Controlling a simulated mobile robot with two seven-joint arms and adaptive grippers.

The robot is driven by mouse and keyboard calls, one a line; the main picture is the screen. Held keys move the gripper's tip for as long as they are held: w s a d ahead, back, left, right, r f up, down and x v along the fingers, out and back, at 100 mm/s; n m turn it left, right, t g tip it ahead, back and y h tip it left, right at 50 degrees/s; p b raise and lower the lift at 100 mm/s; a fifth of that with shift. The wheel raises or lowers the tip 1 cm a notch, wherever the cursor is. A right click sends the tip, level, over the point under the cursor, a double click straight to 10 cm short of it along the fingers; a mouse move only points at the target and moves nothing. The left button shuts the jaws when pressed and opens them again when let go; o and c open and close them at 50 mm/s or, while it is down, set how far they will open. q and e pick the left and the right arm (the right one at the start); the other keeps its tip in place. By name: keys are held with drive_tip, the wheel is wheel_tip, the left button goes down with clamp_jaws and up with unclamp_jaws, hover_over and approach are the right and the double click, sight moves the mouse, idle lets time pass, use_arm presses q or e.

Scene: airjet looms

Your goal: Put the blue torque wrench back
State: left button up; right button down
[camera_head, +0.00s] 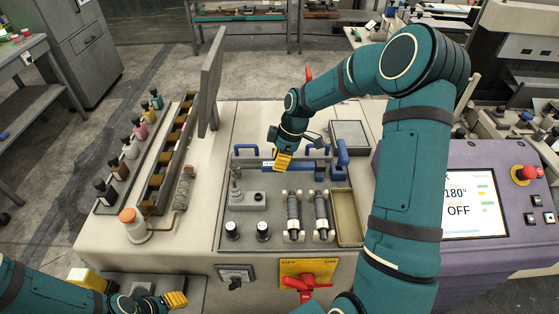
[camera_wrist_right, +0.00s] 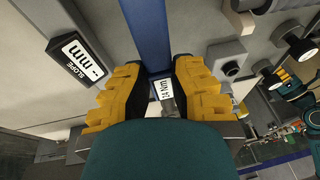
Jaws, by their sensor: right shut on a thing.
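The blue torque wrench is a long blue bar (camera_head: 312,166) lying roughly level across the back of the grey panel in the head view. In the right wrist view its blue shaft (camera_wrist_right: 147,30) runs from the top edge down between the fingers, with a white "24 Nm" label near the fingertips. My right gripper (camera_head: 283,160) has yellow fingers closed around the wrench, hiding part of it; they also show in the right wrist view (camera_wrist_right: 160,90). Whether the wrench touches the panel is unclear. My left gripper (camera_head: 175,299) is low at left, away from the wrench, its opening unclear.
Blue handles (camera_head: 247,149) stand along the panel's back. Two cylinders (camera_head: 293,213), black knobs and an open tan tray (camera_head: 346,216) sit in front. A rack of bottles (camera_head: 130,150) and an upright grey plate (camera_head: 211,80) are at left, a purple console (camera_head: 510,170) at right.

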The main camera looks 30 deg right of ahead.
use_arm(q)
drive_tip(key=shift+f+b, duration=0.45)
drive_tip(key=shift+f, duration=0.05)
use_arm(e)
drive_tip(key=shift+f, duration=0.75)
drive_tip(key=shift+c, duration=1.7)
unclamp_jaws()
use_arm(q)
drive_tip(key=shift+r, duration=0.15)
use_arm(e)
drive_tip(key=shift+r, duration=0.2)
use_arm(q)
drive_tip(key=shift+r+p, duration=1.85)
drive_tip(key=shift+p, duration=0.15)
use_arm(e)
drive_tip(key=shift+v, duration=2.85)
drive_tip(key=shift+r, duration=0.1)
drive_tip(key=v, duration=1.2)
